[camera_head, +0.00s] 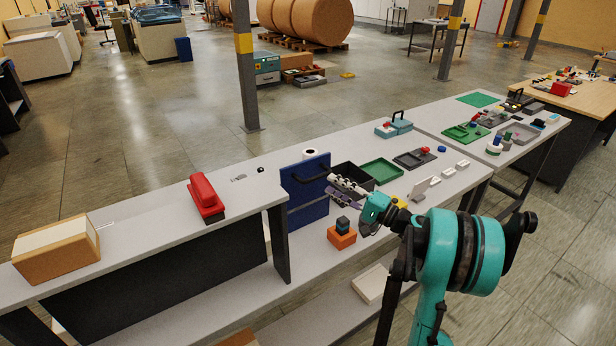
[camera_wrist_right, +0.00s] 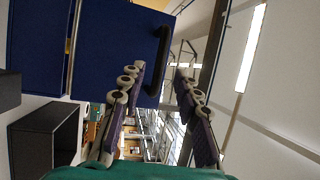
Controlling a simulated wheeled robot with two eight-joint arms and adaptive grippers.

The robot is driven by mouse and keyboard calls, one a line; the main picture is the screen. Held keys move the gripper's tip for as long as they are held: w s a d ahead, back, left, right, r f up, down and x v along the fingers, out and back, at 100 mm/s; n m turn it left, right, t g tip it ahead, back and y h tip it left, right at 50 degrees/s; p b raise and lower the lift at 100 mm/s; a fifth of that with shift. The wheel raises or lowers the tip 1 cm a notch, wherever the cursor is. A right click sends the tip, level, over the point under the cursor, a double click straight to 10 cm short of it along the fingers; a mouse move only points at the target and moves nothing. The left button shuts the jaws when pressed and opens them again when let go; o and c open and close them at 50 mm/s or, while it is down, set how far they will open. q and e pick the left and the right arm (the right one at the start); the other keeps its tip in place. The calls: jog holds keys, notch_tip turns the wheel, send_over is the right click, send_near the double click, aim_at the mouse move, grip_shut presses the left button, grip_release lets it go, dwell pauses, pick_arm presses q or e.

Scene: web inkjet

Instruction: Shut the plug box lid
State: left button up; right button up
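A dark blue panel (camera_head: 306,182) with a black bar handle (camera_head: 311,177) stands upright at the bench edge, above a second blue face (camera_head: 309,214). It looks like the plug box with its lid raised, though its inside is hidden. My right gripper (camera_head: 337,187) is just right of the panel, with its fingers apart and empty. In the right wrist view, the panel (camera_wrist_right: 115,45) fills the upper left. Its handle (camera_wrist_right: 159,60) shows between the open fingers (camera_wrist_right: 155,82) and I see no contact. My left gripper is out of view.
An open black bin (camera_head: 352,174) sits behind my right gripper, with a green tray (camera_head: 381,171) beside it. A red stapler-like device (camera_head: 206,198) lies on the left bench. A white roll (camera_head: 310,154) is behind the panel.

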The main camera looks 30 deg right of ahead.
aim_at(318, 176)
jog(key=b+x, duration=0.1)
jog(key=x, duration=0.5)
jog(key=shift+w+a, duration=0.15)
grip_shut()
